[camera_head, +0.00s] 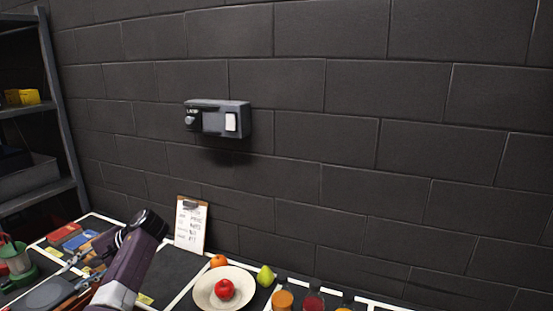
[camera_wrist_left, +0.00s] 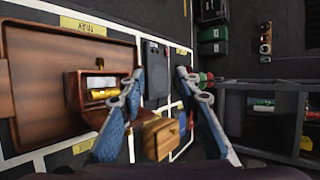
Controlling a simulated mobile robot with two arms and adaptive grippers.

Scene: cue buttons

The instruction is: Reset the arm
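My left arm (camera_head: 133,262) rises at the lower left of the head view, over the table. My left gripper (camera_head: 72,268) is at the arm's left side, partly hidden by it. In the left wrist view its two blue-padded fingers (camera_wrist_left: 160,84) stand apart with nothing between them. The gripper is open and empty, above the table. My right gripper is not in view. A grey wall box (camera_head: 218,118) with a round knob and a white button is on the dark wall, well apart from the gripper.
A white plate (camera_head: 206,291) with a red apple, a clipboard (camera_head: 190,224) and jars stand along the table. Below the gripper are a brown tray (camera_wrist_left: 35,45), a small wooden box (camera_wrist_left: 161,138) and a dark flat object (camera_wrist_left: 155,72). A grey shelf (camera_head: 62,125) stands left.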

